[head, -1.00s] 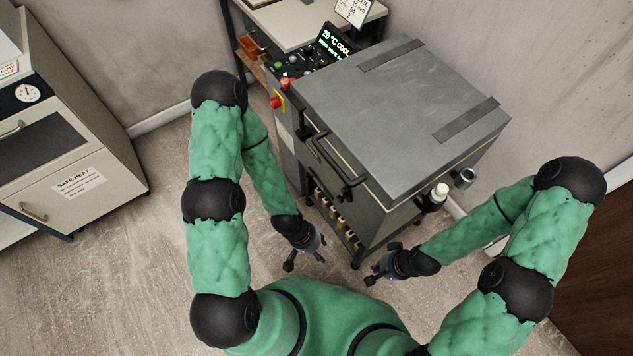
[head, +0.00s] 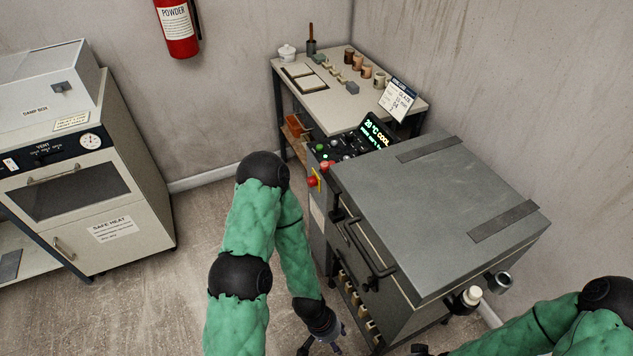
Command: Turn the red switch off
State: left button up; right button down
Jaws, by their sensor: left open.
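A red knob (head: 313,182) on a yellow plate sits on the left side of the grey kiln's control box. A second red control (head: 326,166) is just above it on the panel top, by a green button (head: 320,148). I cannot tell which of them is the red switch or what position either is in. My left gripper (head: 322,346) is open at the bottom edge, well below the red knob and touching nothing visible. My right gripper (head: 420,350) barely shows at the bottom edge, and its fingers are cut off.
The kiln (head: 430,210) has a flat closed lid and a front handle (head: 368,250). A lit display (head: 378,131) reads 20 °C COOL. A worktable (head: 340,95) with small pots stands behind. A white oven cabinet (head: 90,190) is at left. Floor between is clear.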

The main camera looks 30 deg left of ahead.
aim_at(311, 181)
jog(key=i+j, duration=0.1)
jog(key=j, duration=0.55)
jog(key=i+j, duration=0.1)
jog(key=j, duration=0.55)
jog(key=j+z, duration=0.1)
jog(key=j, duration=0.5)
jog(key=i, duration=0.05)
